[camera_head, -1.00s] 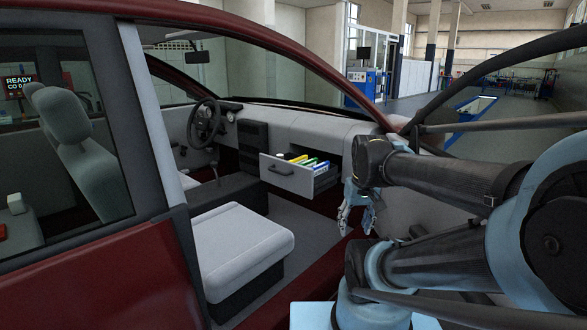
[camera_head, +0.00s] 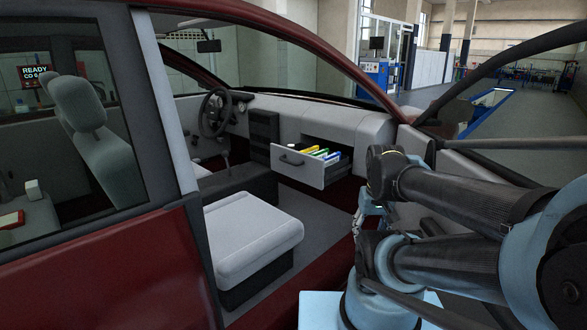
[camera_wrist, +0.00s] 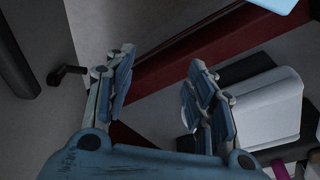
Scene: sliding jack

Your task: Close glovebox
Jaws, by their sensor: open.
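The glovebox (camera_head: 296,166) is a light grey drawer with a dark handle, pulled out from the dashboard in the head view. Several coloured items (camera_head: 320,152), yellow, green, blue and white, stand in it. My gripper (camera_head: 371,215) hangs in the door opening, below and to the right of the glovebox and apart from it, partly hidden by my arm. In the wrist view my gripper (camera_wrist: 155,88) has its two fingers spread with nothing between them. The glovebox cannot be made out in the wrist view.
A grey front seat (camera_head: 248,235) stands left of my gripper; it also shows in the wrist view (camera_wrist: 268,108). The dashboard (camera_head: 335,128) lies behind the glovebox. The open car door (camera_head: 475,180) is on the right. The floor between seat and glovebox is clear.

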